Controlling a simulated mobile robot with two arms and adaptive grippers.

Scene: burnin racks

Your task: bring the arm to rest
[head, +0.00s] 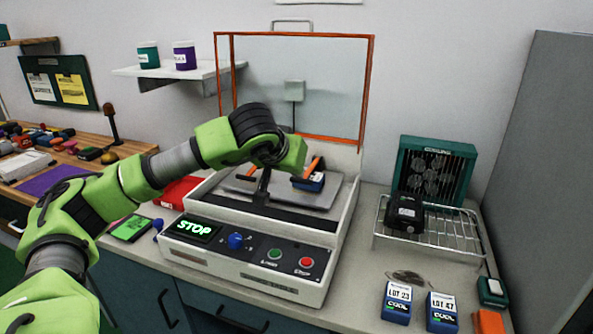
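My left arm comes in from the left and reaches over the burn-in machine (258,262). My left gripper (264,186) is above the machine's grey plate (322,198), partly hidden behind my green wrist. I cannot tell whether its fingers are open or shut. A dark blue block (313,184) is on the plate, just right of the gripper; an orange strip crosses above it. The machine's clear lid with an orange frame (369,90) stands raised. Its display (193,228) reads STOP. My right gripper is not in view.
A wire rack (428,236) with a black block (404,212) stands at right before a green fan unit (437,167). Two blue labelled blocks (397,303) (441,311) are at front right. A wooden bench (143,149) with several small items is at left.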

